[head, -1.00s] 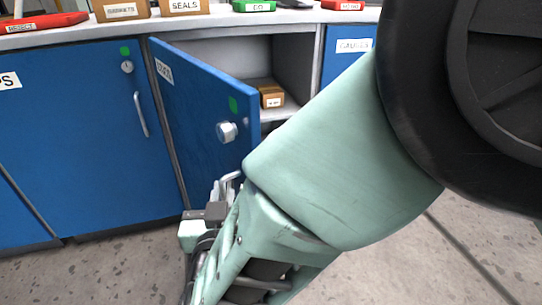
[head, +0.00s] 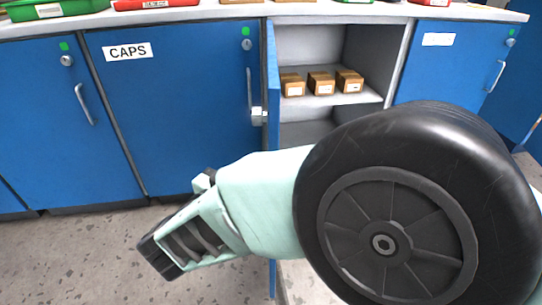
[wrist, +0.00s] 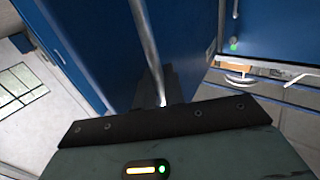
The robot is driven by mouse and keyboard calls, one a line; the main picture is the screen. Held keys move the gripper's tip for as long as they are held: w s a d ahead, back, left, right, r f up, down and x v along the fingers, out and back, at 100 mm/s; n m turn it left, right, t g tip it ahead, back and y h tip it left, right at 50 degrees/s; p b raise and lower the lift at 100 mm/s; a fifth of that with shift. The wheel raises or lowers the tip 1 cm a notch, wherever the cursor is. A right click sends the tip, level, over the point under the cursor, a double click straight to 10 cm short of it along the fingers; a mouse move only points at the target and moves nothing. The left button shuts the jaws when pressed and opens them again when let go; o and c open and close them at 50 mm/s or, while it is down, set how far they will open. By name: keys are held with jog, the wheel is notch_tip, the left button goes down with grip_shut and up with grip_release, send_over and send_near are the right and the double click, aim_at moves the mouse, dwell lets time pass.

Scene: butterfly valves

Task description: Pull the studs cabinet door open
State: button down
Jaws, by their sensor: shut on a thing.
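The studs cabinet door (head: 272,80) stands wide open, seen nearly edge-on in the head view; its label is not readable now. A round silver knob (head: 258,116) sticks out from its face. Behind it is the open cabinet (head: 310,45) with a grey shelf. In the wrist view the blue door panel (wrist: 190,40) fills the middle, and its silver bar handle (wrist: 147,45) runs down between the dark fingers of my gripper (wrist: 162,92). My gripper is shut on the handle.
Three small cardboard boxes (head: 321,82) sit on the shelf. The closed CAPS door (head: 165,110) is at the left and another closed blue door (head: 455,75) at the right. Trays stand on the countertop (head: 215,17). Speckled floor (head: 80,255) is clear at lower left.

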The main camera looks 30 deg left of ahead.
jog(key=shift+w+a+r, duration=0.1)
jog(key=shift+a, duration=0.2)
jog(key=c, duration=1.7)
grip_release()
jog(key=s+p, duration=0.1)
jog(key=s, duration=0.4)
jog(key=s+p, duration=0.1)
jog(key=s, duration=0.5)
jog(key=s+a+p, duration=0.1)
jog(key=s, duration=0.5)
jog(key=shift+s, duration=0.25)
